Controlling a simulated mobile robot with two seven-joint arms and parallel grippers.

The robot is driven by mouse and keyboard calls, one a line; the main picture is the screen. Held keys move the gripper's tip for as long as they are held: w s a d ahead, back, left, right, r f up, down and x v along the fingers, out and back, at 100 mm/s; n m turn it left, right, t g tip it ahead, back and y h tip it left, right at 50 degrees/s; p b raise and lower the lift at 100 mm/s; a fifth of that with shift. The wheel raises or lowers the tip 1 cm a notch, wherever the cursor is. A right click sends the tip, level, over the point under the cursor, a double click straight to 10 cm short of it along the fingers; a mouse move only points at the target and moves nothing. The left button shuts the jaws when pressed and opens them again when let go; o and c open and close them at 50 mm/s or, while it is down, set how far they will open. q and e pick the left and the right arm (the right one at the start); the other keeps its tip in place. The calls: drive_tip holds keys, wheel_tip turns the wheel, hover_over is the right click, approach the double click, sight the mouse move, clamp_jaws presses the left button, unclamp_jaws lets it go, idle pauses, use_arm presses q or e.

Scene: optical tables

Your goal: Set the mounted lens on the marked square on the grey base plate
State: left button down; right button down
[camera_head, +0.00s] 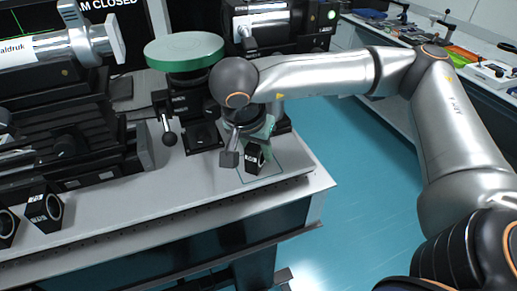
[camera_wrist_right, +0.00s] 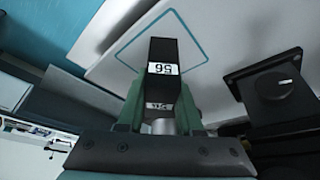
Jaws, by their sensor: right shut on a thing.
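The mounted lens (camera_head: 255,158) is a small black block with a round lens face and a white number label. It also shows in the right wrist view (camera_wrist_right: 163,68), between the green fingers of my right gripper (camera_wrist_right: 162,112). In the head view my right gripper (camera_head: 256,141) is shut on it from above and partly hides it. The marked square (camera_head: 276,178) is a thin teal outline on the pale grey base plate (camera_head: 303,180). The lens appears over the square; whether it touches the plate cannot be told. My left gripper is out of view.
Two similar black lens mounts (camera_head: 45,207) stand at the left front of the table. A green-topped round stand (camera_head: 185,52) and dark equipment (camera_head: 65,140) stand behind and left. A black block with a round knob (camera_wrist_right: 275,90) stands right in the wrist view.

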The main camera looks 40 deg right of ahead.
drive_tip(key=shift+f, duration=0.1)
drive_tip(key=c, duration=1)
unclamp_jaws()
drive_tip(key=shift+f, duration=0.1)
drive_tip(key=o, duration=0.4)
drive_tip(key=shift+o, duration=0.2)
drive_tip(key=shift+a+r, duration=0.1)
drive_tip(key=shift+r, duration=0.45)
drive_tip(key=p+v, duration=0.1)
drive_tip(key=v, duration=1)
drive_tip(key=shift+s, duration=0.15)
drive_tip(key=shift+r, duration=0.15)
